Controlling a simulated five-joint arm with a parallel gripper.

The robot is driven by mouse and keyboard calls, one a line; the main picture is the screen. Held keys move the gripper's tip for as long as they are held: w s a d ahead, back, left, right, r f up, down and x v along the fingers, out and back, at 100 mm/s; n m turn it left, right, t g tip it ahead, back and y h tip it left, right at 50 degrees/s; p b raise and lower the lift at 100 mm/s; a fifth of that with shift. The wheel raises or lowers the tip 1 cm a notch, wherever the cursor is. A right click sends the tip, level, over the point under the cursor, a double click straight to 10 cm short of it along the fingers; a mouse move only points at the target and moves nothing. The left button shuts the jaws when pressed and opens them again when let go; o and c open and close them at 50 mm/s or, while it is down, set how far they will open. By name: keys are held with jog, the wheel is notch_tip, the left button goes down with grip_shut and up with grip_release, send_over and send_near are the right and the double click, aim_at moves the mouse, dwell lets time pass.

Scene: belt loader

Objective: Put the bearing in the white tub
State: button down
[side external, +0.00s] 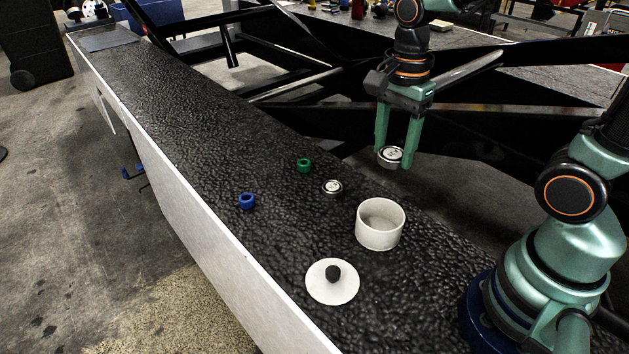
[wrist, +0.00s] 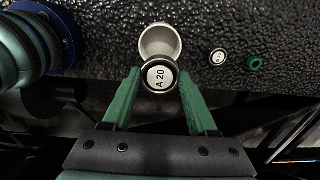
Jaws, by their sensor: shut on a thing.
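My gripper (side external: 393,150) is shut on a bearing (side external: 391,156), a short dark-rimmed round piece with a white top. In the wrist view the held bearing (wrist: 160,77) reads "A 20". It hangs in the air beyond the belt's far edge in the side view, behind and above the white tub (side external: 381,231). The tub stands upright and open on the black belt, and its inside looks empty. In the wrist view the bearing covers part of the tub (wrist: 160,35). A second, similar round piece with a white top (side external: 333,187) lies on the belt, left of the tub.
A white lid with a black knob (side external: 332,283) lies flat on the belt in front of the tub. A green ring (side external: 304,165) and a blue ring (side external: 247,201) lie farther left. The belt (side external: 170,110) is clear toward its far left end.

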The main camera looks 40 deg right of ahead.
aim_at(393, 153)
notch_tip(393, 153, down, 15)
jog(key=shift+f, duration=0.1)
dwell(0.4)
jog(key=shift+f, duration=0.5)
jog(key=shift+c, duration=2.3)
grip_release()
notch_tip(393, 153, up, 13)
jog(key=shift+r, duration=0.1)
jog(key=shift+r+n, duration=0.25)
jog(key=shift+n, duration=0.05)
jog(key=r+n+t, duration=0.1)
jog(key=r+n, duration=0.1)
jog(key=n, duration=0.2)
jog(key=r+n+t, duration=0.2)
jog(key=n, duration=0.2)
jog(key=r+n+t, duration=0.1)
jog(key=r+n, duration=0.1)
jog(key=n, duration=0.2)
jog(key=shift+d+r+n, duration=0.3)
jog(key=shift+d+n, duration=0.05)
jog(key=shift+n, duration=0.05)
jog(key=n, duration=0.1)
jog(key=r+n+t, duration=0.1)
jog(key=n, duration=0.1)
jog(key=r+n, duration=0.1)
jog(key=shift+s+d+n+t, duration=0.1)
jog(key=shift+s+n+t, duration=0.15)
jog(key=shift+n+t, duration=0.05)
